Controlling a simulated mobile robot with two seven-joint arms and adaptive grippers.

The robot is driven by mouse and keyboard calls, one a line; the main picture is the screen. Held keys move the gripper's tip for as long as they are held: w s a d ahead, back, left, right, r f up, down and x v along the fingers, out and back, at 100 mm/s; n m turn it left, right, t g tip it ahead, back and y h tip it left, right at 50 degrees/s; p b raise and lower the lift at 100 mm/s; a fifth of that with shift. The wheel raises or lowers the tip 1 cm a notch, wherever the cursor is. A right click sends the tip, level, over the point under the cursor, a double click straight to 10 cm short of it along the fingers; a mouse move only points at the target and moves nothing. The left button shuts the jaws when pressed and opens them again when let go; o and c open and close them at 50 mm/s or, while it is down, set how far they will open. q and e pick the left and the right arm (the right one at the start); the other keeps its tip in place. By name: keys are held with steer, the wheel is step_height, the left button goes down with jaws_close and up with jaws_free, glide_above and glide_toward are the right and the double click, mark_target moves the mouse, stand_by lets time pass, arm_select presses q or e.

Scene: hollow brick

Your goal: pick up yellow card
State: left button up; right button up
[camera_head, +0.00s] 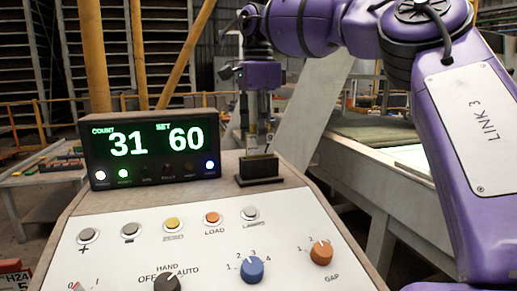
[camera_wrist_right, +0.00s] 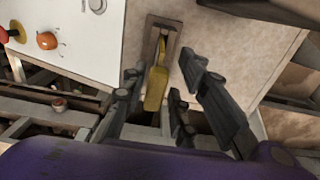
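The yellow card (camera_wrist_right: 157,85) shows in the right wrist view, its far end at a dark slotted holder (camera_wrist_right: 172,24). The holder also shows in the head view as a black block (camera_head: 259,170) on the console, right of the display. My right gripper (camera_wrist_right: 161,76) points down over the holder, its fingers apart on either side of the card. I see gaps between the card and the fingers. In the head view the right gripper (camera_head: 257,138) is just above the holder, and the card is mostly hidden there. My left gripper is not in view.
A display box (camera_head: 152,149) reading 31 and 60 stands left of the holder. The sloped console panel (camera_head: 205,258) in front carries several buttons and knobs, including a blue knob (camera_head: 252,268) and an orange knob (camera_head: 321,252). A grey machine table (camera_head: 360,185) stands behind at the right.

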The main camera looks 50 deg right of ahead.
mark_target(260, 150)
steer(key=shift+s+a+f, duration=0.1)
steer(key=shift+s+f, duration=0.05)
steer(key=shift+f, duration=0.45)
steer(key=shift+s+f, duration=0.1)
steer(key=shift+f, duration=0.45)
steer(key=shift+w+f, duration=0.1)
steer(key=shift+f, duration=0.35)
jaws_close()
